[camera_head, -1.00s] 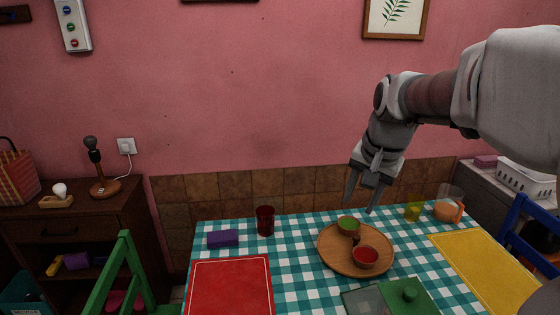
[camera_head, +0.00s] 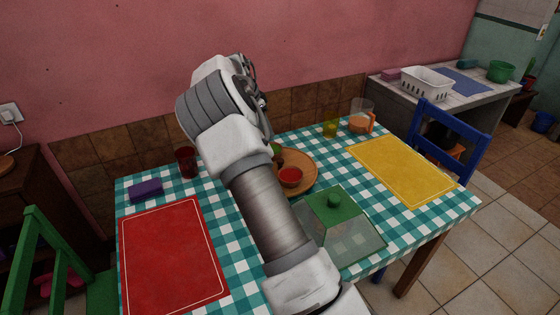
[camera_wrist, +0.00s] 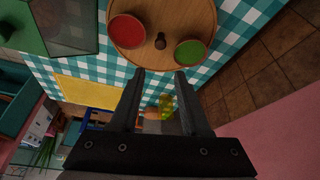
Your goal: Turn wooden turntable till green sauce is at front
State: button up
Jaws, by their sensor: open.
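The round wooden turntable (camera_head: 308,163) stands on the checked tablecloth, partly hidden behind my arm. A bowl of red sauce (camera_head: 290,176) is on its near side. The bowl of green sauce (camera_head: 277,149) is on its far side, mostly covered by my arm. In the wrist view the turntable (camera_wrist: 165,12) carries the red bowl (camera_wrist: 126,31), the green bowl (camera_wrist: 190,53) and a small dark knob (camera_wrist: 160,41) between them. My gripper (camera_wrist: 160,74) is open and empty, its fingertips by the turntable's rim in that view; contact cannot be told. The fingers are hidden in the head view.
A green-lidded glass box (camera_head: 335,212) stands close in front of the turntable. A dark red cup (camera_head: 187,162), a purple block (camera_head: 146,190), a yellow cup (camera_head: 330,129) and a jug (camera_head: 361,116) stand around. Red (camera_head: 172,255) and yellow (camera_head: 405,170) mats lie flat.

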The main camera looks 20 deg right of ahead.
jog(key=b+x, duration=0.1)
jog(key=x, duration=1.6)
jog(key=shift+w+d+f, duration=0.1)
jog(key=shift+w+f, duration=0.05)
jog(key=shift+f, duration=0.1)
grip_shut()
dwell(0.6)
